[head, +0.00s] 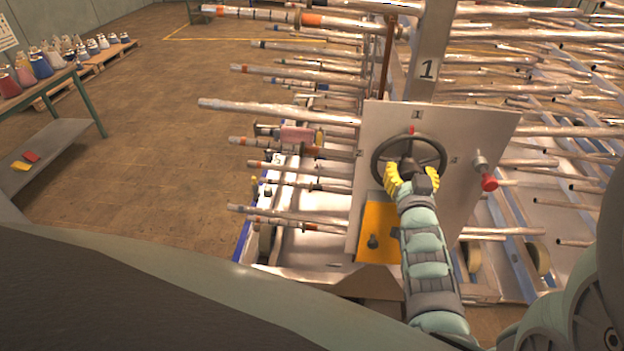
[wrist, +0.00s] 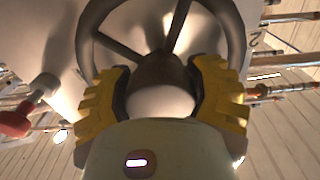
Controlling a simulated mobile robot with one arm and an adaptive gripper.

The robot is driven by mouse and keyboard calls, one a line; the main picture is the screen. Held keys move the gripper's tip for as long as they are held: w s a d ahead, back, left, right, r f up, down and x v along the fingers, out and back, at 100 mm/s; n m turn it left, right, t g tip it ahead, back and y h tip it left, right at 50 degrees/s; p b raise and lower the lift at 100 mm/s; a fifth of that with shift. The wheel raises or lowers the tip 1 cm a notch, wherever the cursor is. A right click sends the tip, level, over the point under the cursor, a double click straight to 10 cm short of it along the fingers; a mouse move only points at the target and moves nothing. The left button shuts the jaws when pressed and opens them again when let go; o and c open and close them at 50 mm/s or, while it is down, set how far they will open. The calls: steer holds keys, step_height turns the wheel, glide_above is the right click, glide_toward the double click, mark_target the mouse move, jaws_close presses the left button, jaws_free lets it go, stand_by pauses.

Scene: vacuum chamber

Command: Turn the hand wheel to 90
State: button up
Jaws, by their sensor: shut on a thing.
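The hand wheel (head: 441,149) is a dark round rim with spokes on a pale metal panel (head: 490,126). A small red mark (head: 411,130) shows at the top of the wheel, below a label "1" on the panel. My gripper (head: 408,176), with yellow fingers, is at the wheel's centre. In the wrist view the wheel rim (wrist: 91,20) and spokes show, and the fingers (wrist: 162,95) close around the dark hub (wrist: 158,70) from both sides. My gripper hides the lower part of the wheel in the head view.
A red-tipped lever (head: 488,181) sticks out of the panel to the right of the wheel. An orange plate (head: 377,225) with a dark knob is at lower left. Racks of metal tubes surround the panel. Open floor (head: 150,120) lies at left, beside a table (head: 45,90).

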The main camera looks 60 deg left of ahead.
steer(key=n+b, duration=0.1)
steer(key=b, duration=0.1)
steer(key=n+b, duration=0.2)
steer(key=shift+s+f+n, duration=0.1)
steer(key=shift+f+n, duration=0.2)
steer(key=shift+f, duration=0.05)
steer(key=n+b, duration=0.4)
steer(key=shift+n+b, duration=0.3)
steer(key=shift+b, duration=0.05)
steer(key=n+b, duration=0.3)
steer(key=shift+d+r+n, duration=0.1)
steer(key=shift+n, duration=0.2)
steer(key=n+b, duration=0.1)
steer(key=n, duration=0.1)
steer(key=n+b, duration=0.1)
steer(key=n, duration=0.1)
steer(key=shift+w+r+b, duration=0.2)
steer(key=shift+w+b, duration=0.05)
steer(key=shift+b, duration=0.05)
steer(key=shift+d+n, duration=0.1)
steer(key=shift+n, duration=0.2)
steer(key=o, duration=1.3)
steer(key=shift+r, duration=0.1)
steer(key=shift+r, duration=0.15)
